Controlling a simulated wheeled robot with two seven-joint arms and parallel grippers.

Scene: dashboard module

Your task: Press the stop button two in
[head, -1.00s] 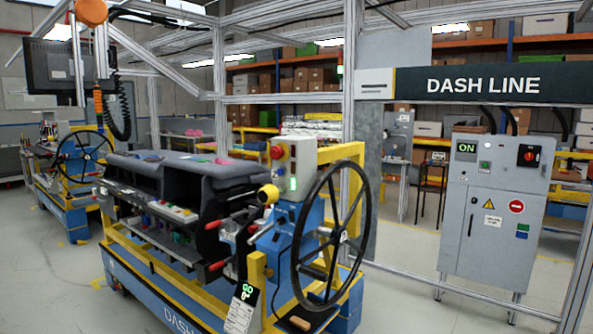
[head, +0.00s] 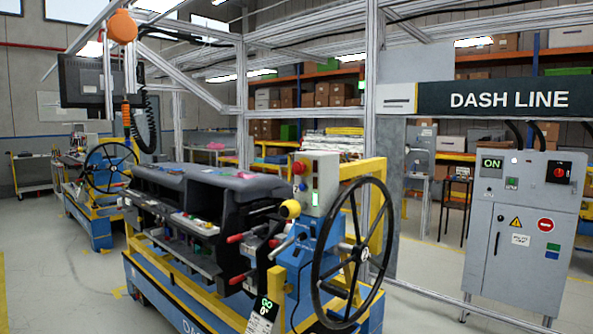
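A small control box (head: 322,172) stands on top of the near dashboard cart, behind the black handwheel. A red button (head: 299,167) sits on its left side, with small lit green parts on its front. A grey cabinet (head: 510,240) at the right has a lit "ON" display (head: 491,163), a small green button (head: 512,183) and a red switch on a black plate (head: 559,172). Neither of my grippers is in view.
The near cart (head: 198,294) carries a dark dashboard module (head: 215,187) and the black handwheel (head: 353,252). A second cart (head: 94,231) stands behind at left. Aluminium posts (head: 369,110) rise behind the near cart. Grey floor is open at left and before the cabinet.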

